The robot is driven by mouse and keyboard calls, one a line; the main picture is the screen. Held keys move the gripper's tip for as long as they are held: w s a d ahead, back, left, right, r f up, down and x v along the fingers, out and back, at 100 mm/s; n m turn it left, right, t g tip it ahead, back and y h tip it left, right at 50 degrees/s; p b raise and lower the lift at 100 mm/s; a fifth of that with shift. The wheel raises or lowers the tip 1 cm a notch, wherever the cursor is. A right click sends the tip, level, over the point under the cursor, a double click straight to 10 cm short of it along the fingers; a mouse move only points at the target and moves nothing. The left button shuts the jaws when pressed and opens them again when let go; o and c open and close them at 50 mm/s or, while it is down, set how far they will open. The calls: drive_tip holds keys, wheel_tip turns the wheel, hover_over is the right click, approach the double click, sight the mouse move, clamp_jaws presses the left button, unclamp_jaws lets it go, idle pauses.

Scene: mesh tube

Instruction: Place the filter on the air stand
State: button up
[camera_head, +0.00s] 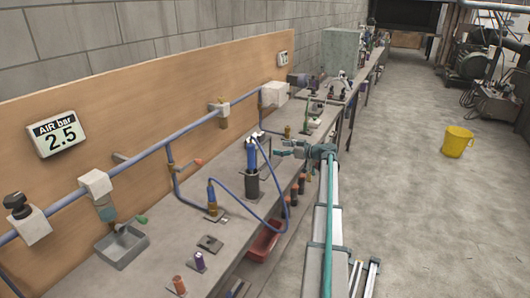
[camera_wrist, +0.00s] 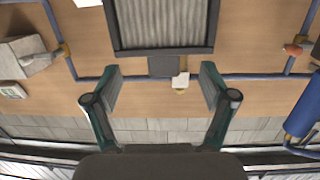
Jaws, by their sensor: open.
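My gripper (camera_head: 283,148) is over the bench in the head view, just right of the blue cylinder. In the wrist view, my gripper (camera_wrist: 160,76) is open, its two fingers wide apart. A pleated grey panel in a dark frame (camera_wrist: 163,24), which looks like the filter, is at the top centre. Its short grey tab (camera_wrist: 163,67) shows between the fingertips, with gaps on both sides. I cannot make the panel out clearly in the head view. A blue cylinder (camera_head: 251,156) stands upright in a dark holder (camera_head: 252,186). I cannot tell which thing is the air stand.
A blue air pipe (camera_head: 137,157) runs along the wooden board. A blue hose loops from the cylinder to a brass-coloured fitting (camera_head: 212,197). A grey tray (camera_head: 121,247) and small parts are on the near bench. A red bin (camera_head: 263,243) is below the bench.

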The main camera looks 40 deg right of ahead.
sight(263, 138)
drive_tip(key=shift+n+t+y, duration=0.3)
drive_tip(key=shift+t+y, duration=0.3)
drive_tip(key=shift+t, duration=0.1)
drive_tip(key=w+r, duration=0.1)
drive_tip(key=w+a+r+p, duration=0.1)
drive_tip(key=w, duration=0.1)
drive_tip(key=w+a+r+p, duration=0.1)
drive_tip(key=shift+w, duration=0.3)
drive_tip(key=shift+w+a+p, duration=0.15)
drive_tip(key=shift+w+p, duration=0.3)
drive_tip(key=shift+p, duration=0.2)
drive_tip(key=p+x, duration=0.2)
drive_tip(key=x, duration=0.1)
drive_tip(key=shift+w+r, duration=0.1)
drive_tip(key=shift+w+a, duration=0.25)
drive_tip(key=shift+w, duration=0.1)
clamp_jaws()
